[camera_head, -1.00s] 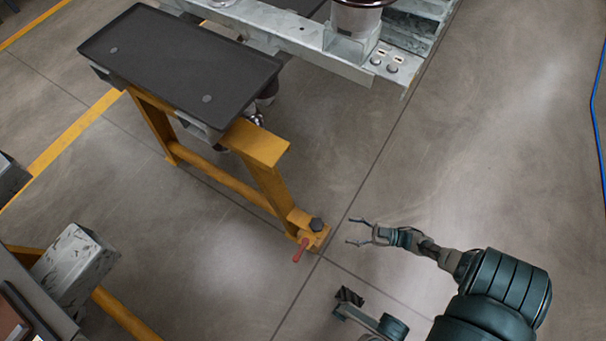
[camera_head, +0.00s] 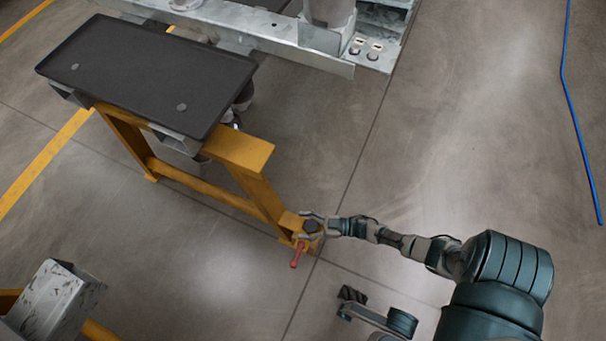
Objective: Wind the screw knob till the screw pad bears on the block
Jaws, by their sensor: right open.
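A dark knob (camera_head: 311,226) stands on the yellow foot plate at the near end of the yellow frame (camera_head: 246,148). I take it for the screw knob. A red handle (camera_head: 296,254) sticks out below it. My right gripper (camera_head: 305,225) comes in from the right and is open, with one finger on each side of the dark knob. I cannot tell whether the fingers touch it. The screw pad and the block cannot be made out.
The yellow frame carries a black tray (camera_head: 150,75). A grey metal structure (camera_head: 270,38) stands at the top. A worn pale metal piece (camera_head: 48,298) is at the lower left. A blue line (camera_head: 577,115) runs along the right. The floor between is clear.

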